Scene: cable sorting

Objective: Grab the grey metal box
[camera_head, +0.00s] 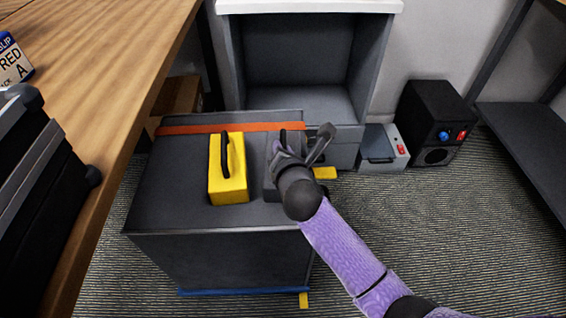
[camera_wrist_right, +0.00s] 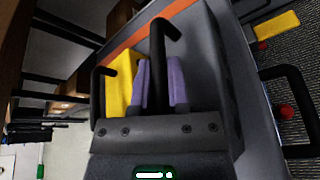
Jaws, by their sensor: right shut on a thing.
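A dark grey box (camera_head: 271,182) with a black handle stands on the dark cart top, right of a yellow box. My right gripper (camera_head: 303,148) is over it and hides much of it in the head view. In the right wrist view, the purple finger pads of my right gripper (camera_wrist_right: 161,88) are on both sides of a black handle (camera_wrist_right: 159,62) and closed on it. I cannot tell whether the box is touching the cart top. My left gripper is not in view.
The yellow box (camera_head: 228,180) with a black handle stands close on the left. An orange strip (camera_head: 205,128) runs along the cart's (camera_head: 170,205) back. A light grey box (camera_head: 383,150) and a black box (camera_head: 435,122) stand on the floor. A wooden table (camera_head: 125,75) is left.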

